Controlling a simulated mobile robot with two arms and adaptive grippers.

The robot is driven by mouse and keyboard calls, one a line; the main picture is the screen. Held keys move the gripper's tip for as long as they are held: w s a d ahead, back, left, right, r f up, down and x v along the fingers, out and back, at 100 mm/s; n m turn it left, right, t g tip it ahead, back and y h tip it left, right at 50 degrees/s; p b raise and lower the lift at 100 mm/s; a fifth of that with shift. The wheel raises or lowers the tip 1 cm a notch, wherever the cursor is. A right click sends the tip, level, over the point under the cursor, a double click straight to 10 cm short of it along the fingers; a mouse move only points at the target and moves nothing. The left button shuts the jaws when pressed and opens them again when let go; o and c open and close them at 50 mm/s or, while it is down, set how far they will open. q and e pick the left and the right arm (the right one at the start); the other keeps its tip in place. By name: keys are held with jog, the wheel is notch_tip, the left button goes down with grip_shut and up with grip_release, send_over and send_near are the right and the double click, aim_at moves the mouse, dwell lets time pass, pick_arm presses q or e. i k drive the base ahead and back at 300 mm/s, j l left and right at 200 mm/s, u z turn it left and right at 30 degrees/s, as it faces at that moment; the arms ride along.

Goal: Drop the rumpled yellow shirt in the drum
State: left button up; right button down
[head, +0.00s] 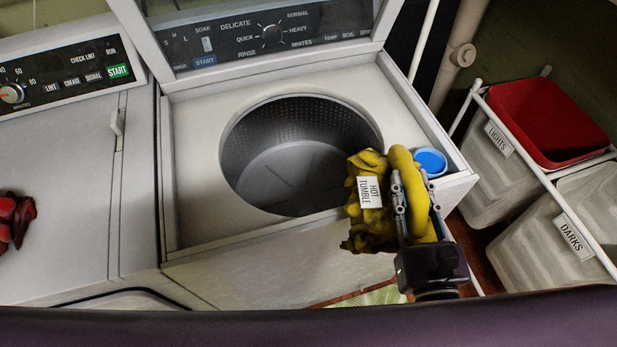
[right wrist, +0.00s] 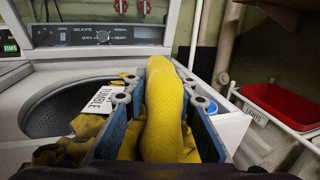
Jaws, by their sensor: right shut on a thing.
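The rumpled yellow shirt (head: 367,225) bears a white tag reading "HOT TUMBLE". My right gripper (head: 405,190) is shut on it and holds it at the front right of the washer's opening, overlapping the rim in the head view. In the right wrist view the shirt (right wrist: 165,110) bulges up between the two fingers of my right gripper (right wrist: 155,115). The drum (head: 290,165) is a grey perforated metal tub, open at the top, and the part I see is empty. The shirt hides its right front edge. My left gripper is in neither view.
The washer's lid stands open behind the drum. A blue cap or cup (head: 431,161) sits on the washer's right top. A dryer (head: 60,190) with a red cloth (head: 14,219) stands left. Hampers labelled "LIGHTS" and "DARKS" (head: 560,235) and a red basket (head: 547,120) stand right.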

aim_at(312, 194)
jog(key=u, duration=1.15)
jog(key=i+j+u, duration=0.25)
jog(key=j, duration=0.2)
jog(key=i+j+u, duration=0.25)
jog(key=i+j, duration=0.05)
jog(key=j, duration=0.1)
